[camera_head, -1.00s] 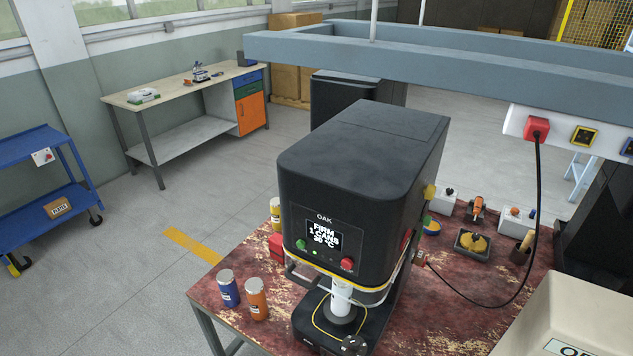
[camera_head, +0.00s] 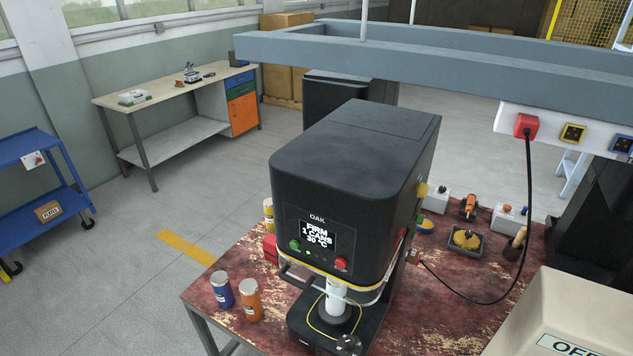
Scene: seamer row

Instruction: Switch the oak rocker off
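The black OAK seamer (camera_head: 350,180) stands on the worn red table. Its lit display (camera_head: 317,236) reads FIRM, 1 CANS, 30 °C. A green button (camera_head: 294,244) is left of the display and a red button (camera_head: 341,264) is below right. On the right side I see a small red part (camera_head: 400,240), possibly the rocker, seen edge-on; its position cannot be read. A yellow part (camera_head: 421,190) sits higher on that side. Neither of my grippers is in view.
Blue (camera_head: 222,289) and orange (camera_head: 249,300) cans stand front left. A beige housing (camera_head: 580,310) is front right.

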